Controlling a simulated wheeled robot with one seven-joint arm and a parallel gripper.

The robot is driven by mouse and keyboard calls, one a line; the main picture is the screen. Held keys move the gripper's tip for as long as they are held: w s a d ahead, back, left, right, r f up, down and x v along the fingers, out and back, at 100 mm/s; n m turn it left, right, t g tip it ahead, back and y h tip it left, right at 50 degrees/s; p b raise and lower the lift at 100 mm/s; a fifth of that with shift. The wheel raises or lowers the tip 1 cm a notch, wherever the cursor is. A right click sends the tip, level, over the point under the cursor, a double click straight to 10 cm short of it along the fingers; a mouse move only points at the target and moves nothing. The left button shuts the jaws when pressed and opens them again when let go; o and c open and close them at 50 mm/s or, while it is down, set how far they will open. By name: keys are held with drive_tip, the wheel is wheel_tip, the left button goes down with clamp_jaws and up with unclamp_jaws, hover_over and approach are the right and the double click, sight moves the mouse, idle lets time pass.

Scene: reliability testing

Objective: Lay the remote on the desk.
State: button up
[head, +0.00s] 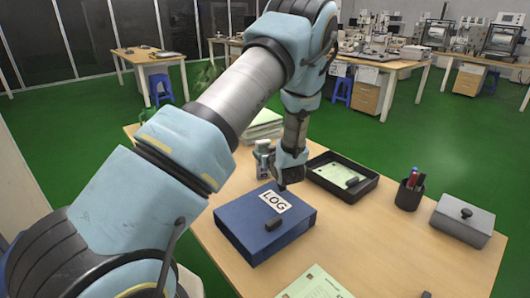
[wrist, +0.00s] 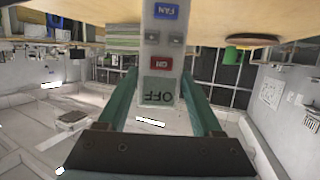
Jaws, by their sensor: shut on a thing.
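In the head view the remote (head: 262,158) is a small grey shape, partly hidden by my gripper (head: 270,163), behind the blue box. The wooden desk (head: 375,240) lies below. Whether the remote touches the desk cannot be told.
A blue LOG box (head: 255,240) with a small black block (head: 273,223) lies in front of my gripper. A black tray (head: 345,190) lies to the right, then a pen cup (head: 409,192) and a grey lidded box (head: 462,222). The desk's middle right is clear.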

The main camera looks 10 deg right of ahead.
drive_tip(key=shift+f, duration=0.15)
drive_tip(key=o, duration=1.5)
